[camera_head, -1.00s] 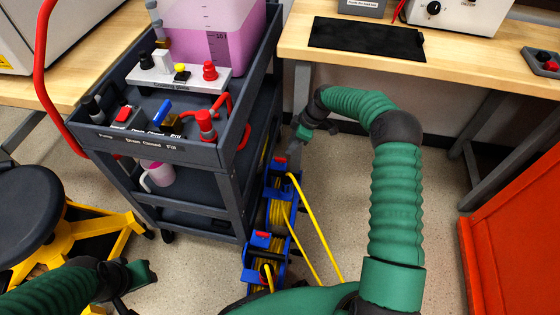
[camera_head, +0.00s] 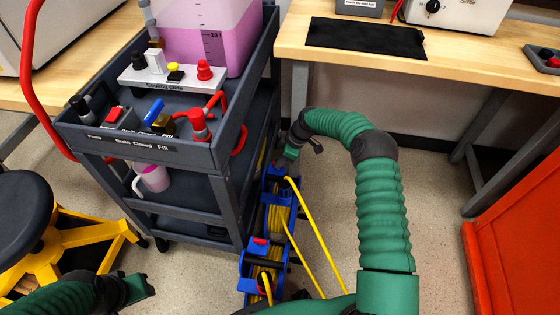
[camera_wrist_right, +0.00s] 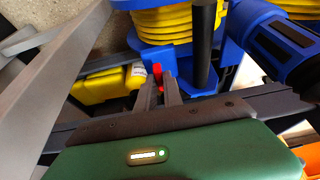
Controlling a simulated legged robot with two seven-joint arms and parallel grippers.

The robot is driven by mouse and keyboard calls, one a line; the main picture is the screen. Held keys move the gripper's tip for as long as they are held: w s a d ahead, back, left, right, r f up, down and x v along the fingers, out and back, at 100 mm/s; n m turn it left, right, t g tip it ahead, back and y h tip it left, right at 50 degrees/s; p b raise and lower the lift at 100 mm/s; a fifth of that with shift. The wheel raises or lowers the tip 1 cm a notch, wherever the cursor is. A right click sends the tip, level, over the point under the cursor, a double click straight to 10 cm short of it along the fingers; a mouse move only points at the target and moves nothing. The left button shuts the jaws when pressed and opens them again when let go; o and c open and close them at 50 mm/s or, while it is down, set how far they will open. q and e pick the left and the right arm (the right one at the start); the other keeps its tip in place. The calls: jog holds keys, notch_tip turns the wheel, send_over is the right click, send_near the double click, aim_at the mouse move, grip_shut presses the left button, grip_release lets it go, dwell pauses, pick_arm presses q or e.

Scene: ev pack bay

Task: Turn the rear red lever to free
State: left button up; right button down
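Two blue cable reels with yellow cable stand on the floor right of the cart. The rear reel (camera_head: 279,218) has its red lever (camera_wrist_right: 157,70) in the right wrist view, near its blue frame. The front reel (camera_head: 252,290) has a red lever (camera_head: 260,240) on top. My right gripper (camera_head: 289,153) is at the top of the rear reel and hides its lever in the head view. In the wrist view its fingers (camera_wrist_right: 159,78) are a little apart, with red showing between and just past the tips; contact is unclear. My left gripper (camera_head: 142,288) is low at left; its jaws are unclear.
The grey cart (camera_head: 190,160) with red-handled valves and a pink-liquid tank (camera_head: 205,35) stands left of the reels. A wooden bench (camera_head: 455,65) is behind. A stool (camera_head: 25,215) is at left and an orange cabinet (camera_head: 515,250) at right. Yellow cables (camera_head: 312,240) run from the reels.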

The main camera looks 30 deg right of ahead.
jog(key=shift+r, duration=0.1)
dwell(0.3)
